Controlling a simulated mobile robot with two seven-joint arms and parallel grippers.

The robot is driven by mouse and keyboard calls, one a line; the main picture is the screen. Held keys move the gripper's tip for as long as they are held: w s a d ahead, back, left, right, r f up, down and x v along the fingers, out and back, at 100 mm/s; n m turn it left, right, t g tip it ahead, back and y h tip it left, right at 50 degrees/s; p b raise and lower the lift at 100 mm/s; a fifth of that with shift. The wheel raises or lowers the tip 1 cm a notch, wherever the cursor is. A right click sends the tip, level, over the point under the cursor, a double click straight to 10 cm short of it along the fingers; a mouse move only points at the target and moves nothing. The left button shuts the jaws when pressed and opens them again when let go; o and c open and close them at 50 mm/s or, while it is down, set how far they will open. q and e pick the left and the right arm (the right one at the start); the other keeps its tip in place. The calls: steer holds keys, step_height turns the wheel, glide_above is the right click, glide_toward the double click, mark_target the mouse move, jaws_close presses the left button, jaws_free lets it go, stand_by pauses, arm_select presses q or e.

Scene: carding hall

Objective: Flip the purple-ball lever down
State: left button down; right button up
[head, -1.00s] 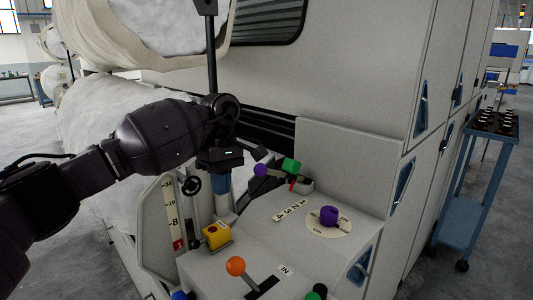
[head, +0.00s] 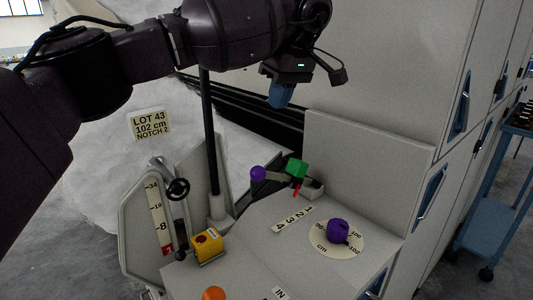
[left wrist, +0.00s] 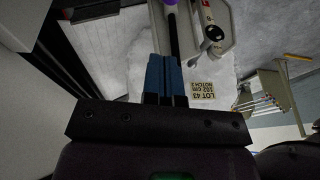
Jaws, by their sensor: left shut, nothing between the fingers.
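The purple-ball lever (head: 258,173) stands at the back of the grey control panel. Its ball is at the left end of a short arm that runs right toward a green block (head: 297,168) with a red pointer below it. My left gripper (head: 281,95) is above the lever in the head view, with its blue fingers shut and empty, apart from the ball. The shut fingers (left wrist: 165,78) show in the left wrist view, where a purple piece is cut off at the top edge. My right gripper is out of view.
A purple dial knob (head: 338,231) sits on a round scale on the panel. A black upright post (head: 208,130) stands left of the lever. A blue cart (head: 490,215) is at the right.

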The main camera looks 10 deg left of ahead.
arm_select(q)
steer(key=x, duration=0.8)
steer(key=b+x, duration=0.1)
steer(key=x, duration=0.3)
steer(key=shift+s+d+f, duration=0.1)
steer(key=shift+s+f, duration=0.1)
steer(key=shift+s, duration=0.15)
steer(key=shift+s+f, duration=0.25)
steer(key=shift+f, duration=0.55)
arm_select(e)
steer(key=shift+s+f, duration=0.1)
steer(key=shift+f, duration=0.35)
arm_select(q)
steer(key=shift+a+f, duration=0.1)
steer(key=shift+a, duration=0.1)
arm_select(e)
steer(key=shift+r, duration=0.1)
